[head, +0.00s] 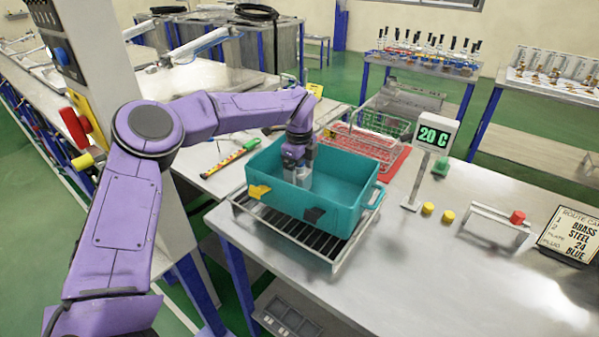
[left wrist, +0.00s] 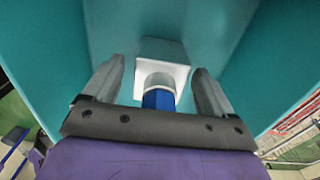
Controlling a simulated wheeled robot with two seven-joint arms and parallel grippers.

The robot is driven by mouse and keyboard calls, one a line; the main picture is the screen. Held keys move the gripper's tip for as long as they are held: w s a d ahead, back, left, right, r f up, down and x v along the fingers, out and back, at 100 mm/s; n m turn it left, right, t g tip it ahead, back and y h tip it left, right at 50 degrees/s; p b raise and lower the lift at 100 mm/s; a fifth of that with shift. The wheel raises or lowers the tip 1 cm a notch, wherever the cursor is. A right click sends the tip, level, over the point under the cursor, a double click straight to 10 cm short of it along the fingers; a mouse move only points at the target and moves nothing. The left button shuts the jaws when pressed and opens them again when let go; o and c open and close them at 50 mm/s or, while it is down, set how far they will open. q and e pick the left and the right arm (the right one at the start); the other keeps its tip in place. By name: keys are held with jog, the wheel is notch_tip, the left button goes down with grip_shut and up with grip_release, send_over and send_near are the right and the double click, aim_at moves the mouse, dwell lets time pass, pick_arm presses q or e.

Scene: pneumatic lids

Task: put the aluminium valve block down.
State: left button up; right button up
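The aluminium valve block (left wrist: 161,52) is a pale grey block with a white face and a blue fitting (left wrist: 158,98). It shows in the left wrist view inside a teal crate (head: 345,218), and it seems to sit on the crate's floor. My left gripper (left wrist: 157,85) reaches down into the crate, which also shows in the head view. Its two fingers stand wide on either side of the block, with a gap visible on both sides. In the head view the gripper mostly hides the block. My right gripper is not in view.
The crate stands on a wire rack (head: 300,243) on the metal bench. A red mat with a wire basket (head: 372,140) lies behind it. To the right are a "20 C" display (head: 434,140), yellow caps (head: 447,216) and a route card (head: 572,235). The front right bench is clear.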

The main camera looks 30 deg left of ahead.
pick_arm(q)
jog(key=shift+r, duration=0.1)
notch_tip(320, 180, up, 12)
jog(key=shift+r+b, duration=0.1)
jog(key=shift+b, duration=0.5)
